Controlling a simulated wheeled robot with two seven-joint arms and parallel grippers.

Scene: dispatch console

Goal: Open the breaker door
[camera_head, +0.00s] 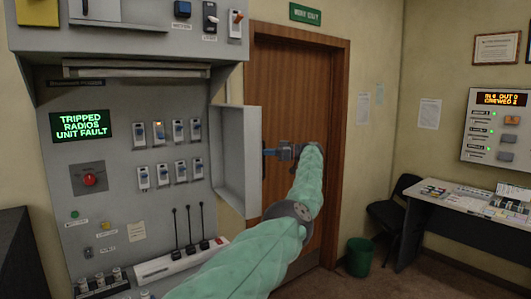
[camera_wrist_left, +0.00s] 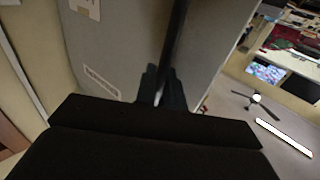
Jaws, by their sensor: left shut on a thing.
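The grey breaker door (camera_head: 236,155) stands swung out at the right side of the panel, with the breaker switches (camera_head: 168,152) uncovered to its left. My left gripper (camera_head: 274,152), at the end of the mint-green arm, is shut on the door's handle (camera_head: 265,153) at the door's outer side. In the left wrist view, the fingers of my left gripper (camera_wrist_left: 160,88) close around the dark bar of the handle (camera_wrist_left: 175,40), with the grey door face (camera_wrist_left: 120,45) behind it. My right gripper is not in view.
A wooden door (camera_head: 335,90) is behind my arm. A green bin (camera_head: 359,257), a black chair (camera_head: 392,215) and a desk (camera_head: 450,208) stand to the right. The panel has a red button (camera_head: 89,180) and a green-lit screen (camera_head: 83,125). Some floor near the bin is clear.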

